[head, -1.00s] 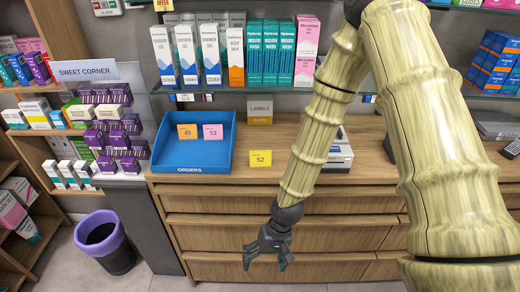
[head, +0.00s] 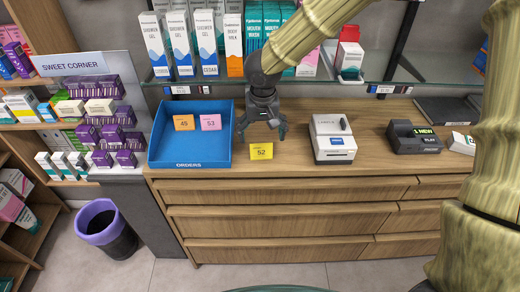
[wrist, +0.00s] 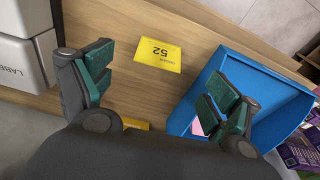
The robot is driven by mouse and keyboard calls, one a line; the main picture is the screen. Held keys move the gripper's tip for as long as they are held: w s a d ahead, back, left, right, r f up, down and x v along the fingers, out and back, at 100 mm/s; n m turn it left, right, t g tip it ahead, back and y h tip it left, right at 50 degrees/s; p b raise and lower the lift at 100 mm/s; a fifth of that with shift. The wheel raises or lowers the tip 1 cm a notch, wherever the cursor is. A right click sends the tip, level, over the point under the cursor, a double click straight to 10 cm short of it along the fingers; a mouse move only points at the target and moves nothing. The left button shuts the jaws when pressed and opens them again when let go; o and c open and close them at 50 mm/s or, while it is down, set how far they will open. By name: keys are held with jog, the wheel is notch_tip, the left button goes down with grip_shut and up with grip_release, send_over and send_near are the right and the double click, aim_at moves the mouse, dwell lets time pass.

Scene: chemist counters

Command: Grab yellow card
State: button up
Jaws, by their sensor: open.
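The yellow card (head: 261,151) marked 52 lies on the wooden counter, just right of the blue orders tray. In the wrist view the yellow card (wrist: 158,51) lies ahead of my gripper, between the lines of the two fingers. My gripper (head: 262,134) is open and empty, above and just behind the card in the head view. Its two spread fingers with green pads also show in the wrist view (wrist: 160,92). No contact with the card is visible.
The blue orders tray (head: 190,164) holds an orange card (head: 184,122) and a pink card (head: 211,122). A white label printer (head: 333,140) stands right of the card, with a dark device (head: 413,138) beyond it.

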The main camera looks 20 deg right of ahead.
aim_at(261, 145)
jog(key=shift+w+d+f, duration=0.1)
jog(key=shift+w+f, duration=0.05)
jog(key=shift+f, duration=0.85)
jog(key=shift+w+f, duration=0.15)
jog(key=shift+f, duration=0.8)
jog(key=shift+w+d+f+p, duration=0.1)
jog(key=shift+w+f+p, duration=0.2)
jog(key=shift+f+p, duration=0.3)
jog(key=shift+w+d+f+p, duration=0.1)
jog(key=shift+w+f+p, duration=0.15)
jog(key=shift+f+p, duration=0.3)
jog(key=shift+w+f, duration=0.2)
jog(key=shift+f, duration=1.15)
jog(key=c, duration=0.8)
